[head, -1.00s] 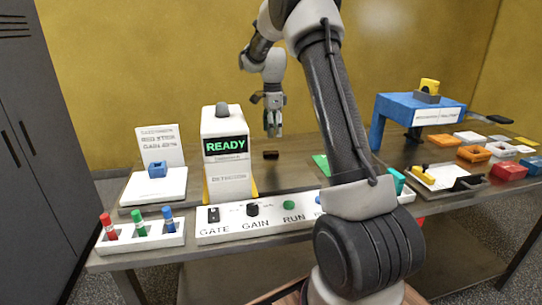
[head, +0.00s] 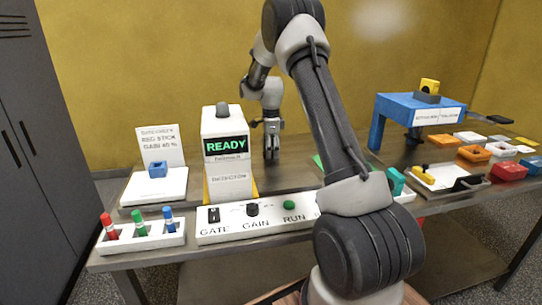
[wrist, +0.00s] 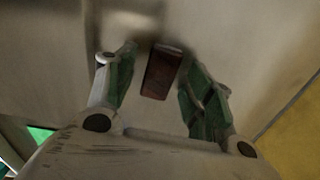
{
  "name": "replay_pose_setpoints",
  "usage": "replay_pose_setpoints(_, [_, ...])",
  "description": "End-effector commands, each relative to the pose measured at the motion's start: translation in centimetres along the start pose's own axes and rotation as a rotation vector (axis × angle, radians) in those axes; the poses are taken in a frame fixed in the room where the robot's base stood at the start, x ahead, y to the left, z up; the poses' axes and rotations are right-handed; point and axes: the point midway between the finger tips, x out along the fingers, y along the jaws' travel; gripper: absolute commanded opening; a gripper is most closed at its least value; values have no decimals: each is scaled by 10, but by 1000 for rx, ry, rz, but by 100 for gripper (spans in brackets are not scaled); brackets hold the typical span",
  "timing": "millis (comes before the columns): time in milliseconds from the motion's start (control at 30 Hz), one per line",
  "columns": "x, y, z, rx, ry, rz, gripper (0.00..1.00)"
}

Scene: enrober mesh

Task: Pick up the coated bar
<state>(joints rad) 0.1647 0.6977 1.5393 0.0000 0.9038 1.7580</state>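The coated bar (wrist: 162,72) is a small dark reddish-brown block on the table. In the wrist view it lies between the two green-padded fingers of my gripper, with a gap visible on each side. In the head view my gripper (head: 271,155) points straight down with its fingertips at the tabletop, right of the detector. There its fingers hide the bar. My gripper is open around the bar and does not appear to press on it.
The white detector (head: 227,180) with a READY screen stands close to the left of my gripper. A control panel (head: 265,220) lies in front. A blue stand (head: 392,112) and several coloured blocks are at the right. The table behind my gripper is clear.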

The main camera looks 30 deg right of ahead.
Motion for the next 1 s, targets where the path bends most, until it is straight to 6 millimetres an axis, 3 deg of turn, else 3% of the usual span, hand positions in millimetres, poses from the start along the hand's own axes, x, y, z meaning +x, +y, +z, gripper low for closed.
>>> replay_pose_setpoints(33, [0, 0, 0, 0, 0, 0, 40])
replay_pose_setpoints(167, [0, 0, 0, 0, 0, 0, 16])
replay_pose_setpoints(567, [-5, 0, 0, 0, 0, -1, 16])
replay_pose_setpoints(1000, [-87, 0, 1, -7, 0, -1, 16])
